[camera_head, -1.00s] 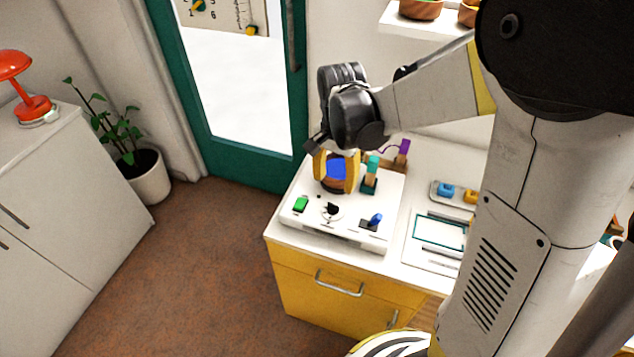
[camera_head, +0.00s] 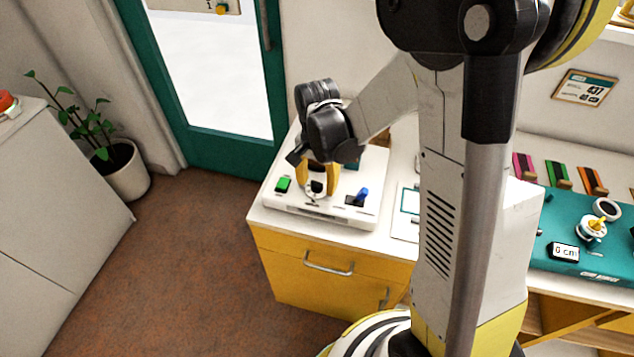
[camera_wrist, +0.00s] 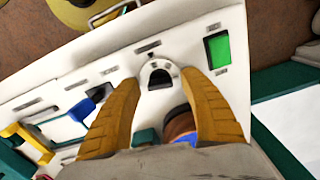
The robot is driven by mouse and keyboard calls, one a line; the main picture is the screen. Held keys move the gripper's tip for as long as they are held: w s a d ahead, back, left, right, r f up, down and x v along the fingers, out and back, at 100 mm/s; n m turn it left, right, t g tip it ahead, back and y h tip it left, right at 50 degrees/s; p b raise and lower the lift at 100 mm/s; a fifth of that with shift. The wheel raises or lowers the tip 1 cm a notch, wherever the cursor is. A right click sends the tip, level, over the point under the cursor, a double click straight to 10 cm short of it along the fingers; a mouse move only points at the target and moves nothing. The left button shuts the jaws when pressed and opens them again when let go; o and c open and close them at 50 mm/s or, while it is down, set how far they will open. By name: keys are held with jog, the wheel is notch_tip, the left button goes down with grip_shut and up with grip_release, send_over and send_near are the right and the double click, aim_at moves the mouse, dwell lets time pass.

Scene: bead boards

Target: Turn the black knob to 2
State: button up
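The black knob (camera_wrist: 160,78) sits on a pale round dial on the white board (camera_wrist: 150,25). In the head view the black knob (camera_head: 317,186) shows between the two yellow fingers of my gripper (camera_head: 318,190). In the wrist view my gripper (camera_wrist: 160,92) has its fingers apart, one on each side of the knob, with visible gaps, so it appears open and not touching it. The dial's marks are too small to read.
A green button (camera_wrist: 218,50) is close beside one finger. A blue switch (camera_head: 361,196) stands to the right of the knob. A blue-topped round part (camera_wrist: 182,128) lies near the gripper's base. A teal board (camera_head: 570,240) lies farther right.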

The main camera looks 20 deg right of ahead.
grip_shut()
jog(key=shift+n, duration=0.4)
jog(key=n, duration=0.4)
jog(key=shift+n, duration=0.3)
jog(key=n, duration=0.4)
jog(key=shift+b, duration=0.35)
jog(key=shift+n, duration=0.3)
jog(key=shift+o, duration=0.8)
grip_release()
